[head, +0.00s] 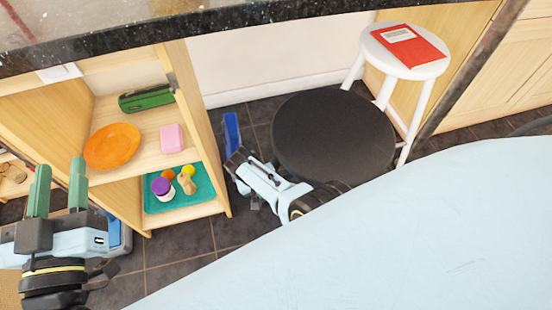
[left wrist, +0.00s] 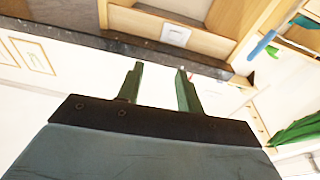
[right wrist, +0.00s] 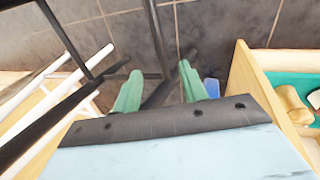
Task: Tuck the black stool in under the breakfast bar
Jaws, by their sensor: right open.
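The black stool shows in the head view by its round dark seat (head: 335,135). The seat is at the right of the shelf unit and in front of the pale wall; its legs are mostly hidden. In the right wrist view its dark legs and bars (right wrist: 155,38) run close to and behind my open right gripper (right wrist: 158,78); I cannot tell whether one lies between the fingers. The breakfast bar's dark granite edge (head: 120,55) crosses the top of the head view. My left gripper (head: 58,172) is open and empty, left of the shelf.
A white stool (head: 433,68) carrying a red book (head: 409,45) stands right of the black stool. A wooden shelf (head: 190,110) holds an orange plate (head: 112,146) and a teal tray (head: 150,204). A blue object (head: 231,132) stands near the shelf's right side.

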